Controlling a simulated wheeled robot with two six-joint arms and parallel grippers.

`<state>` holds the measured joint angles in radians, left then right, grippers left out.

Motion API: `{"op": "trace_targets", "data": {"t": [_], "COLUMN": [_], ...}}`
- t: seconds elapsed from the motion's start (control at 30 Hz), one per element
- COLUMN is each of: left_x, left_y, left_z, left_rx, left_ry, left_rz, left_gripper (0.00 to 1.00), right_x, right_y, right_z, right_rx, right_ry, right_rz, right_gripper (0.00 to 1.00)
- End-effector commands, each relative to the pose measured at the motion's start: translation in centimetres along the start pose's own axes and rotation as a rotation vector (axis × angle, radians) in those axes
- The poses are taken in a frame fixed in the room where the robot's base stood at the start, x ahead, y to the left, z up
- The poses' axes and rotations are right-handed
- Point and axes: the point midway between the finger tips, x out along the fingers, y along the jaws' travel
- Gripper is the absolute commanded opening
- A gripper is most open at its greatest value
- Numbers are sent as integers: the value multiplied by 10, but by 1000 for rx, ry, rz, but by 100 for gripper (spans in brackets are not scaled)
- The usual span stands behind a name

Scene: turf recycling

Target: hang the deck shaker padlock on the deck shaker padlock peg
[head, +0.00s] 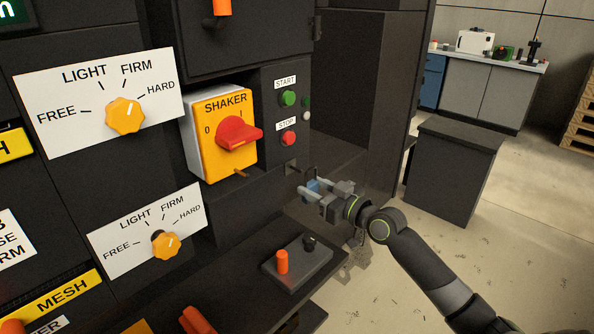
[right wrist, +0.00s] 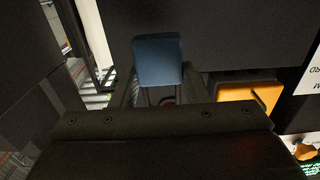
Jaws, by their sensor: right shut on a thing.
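My right gripper (head: 318,193) is shut on the blue padlock (head: 312,185) in front of the dark machine, below the red stop button. In the right wrist view the padlock's blue body (right wrist: 158,60) shows beyond the gripper (right wrist: 158,95), with part of its shackle visible on the near side. A small plate with a short dark peg (head: 292,167) sits on the panel just above and left of the padlock. The padlock looks apart from it, but I cannot tell the exact gap. My left gripper is not in view.
The yellow shaker switch box (head: 222,158) with its red knob stands out left of the peg. A grey control box (head: 297,265) with an orange lever lies on the ledge below. A dark cabinet (head: 452,170) stands to the right, with open floor in front.

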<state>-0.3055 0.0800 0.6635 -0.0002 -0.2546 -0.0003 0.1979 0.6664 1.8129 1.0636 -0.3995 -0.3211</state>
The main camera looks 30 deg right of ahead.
Motion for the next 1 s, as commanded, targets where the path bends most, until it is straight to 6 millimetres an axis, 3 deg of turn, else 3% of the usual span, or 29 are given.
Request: {"op": "trace_targets", "data": {"t": [1.0], "left_x": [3], "left_y": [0], "left_z": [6], "left_rx": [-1], "left_ry": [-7], "left_rz": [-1], "left_gripper": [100], "right_x": [0], "right_y": [0], "right_z": [0], "right_rx": [0], "right_ry": [0], "right_rz": [0], "right_gripper": [16]}}
